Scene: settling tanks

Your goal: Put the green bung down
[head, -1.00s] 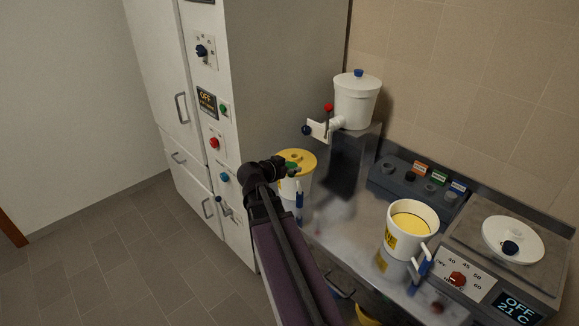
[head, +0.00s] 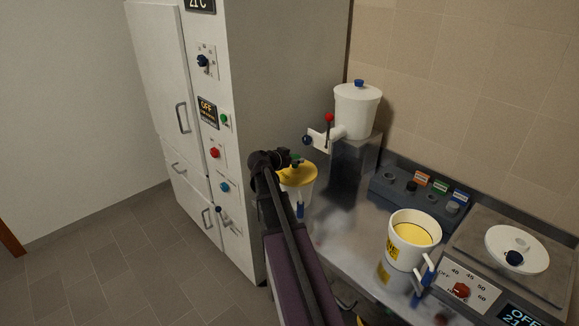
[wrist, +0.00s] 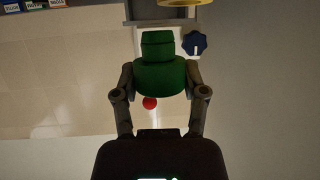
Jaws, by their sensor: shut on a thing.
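The green bung (wrist: 161,70) is gripped between the two fingers of my gripper (wrist: 160,82) in the wrist view. In the head view my gripper (head: 288,160) and a small part of the green bung (head: 296,157) show above the yellow top of a white bucket (head: 304,190). The bung appears raised above that top, though the gap is hard to judge. My gripper hides part of the bucket.
A white lidded pot (head: 357,112) with a red-knobbed tap stands on a metal block behind. To the right are a socketed rack (head: 400,193) with coloured labels, a white jug (head: 410,255) of yellow contents, and a heater unit (head: 470,284). A tall white cabinet (head: 235,150) stands left.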

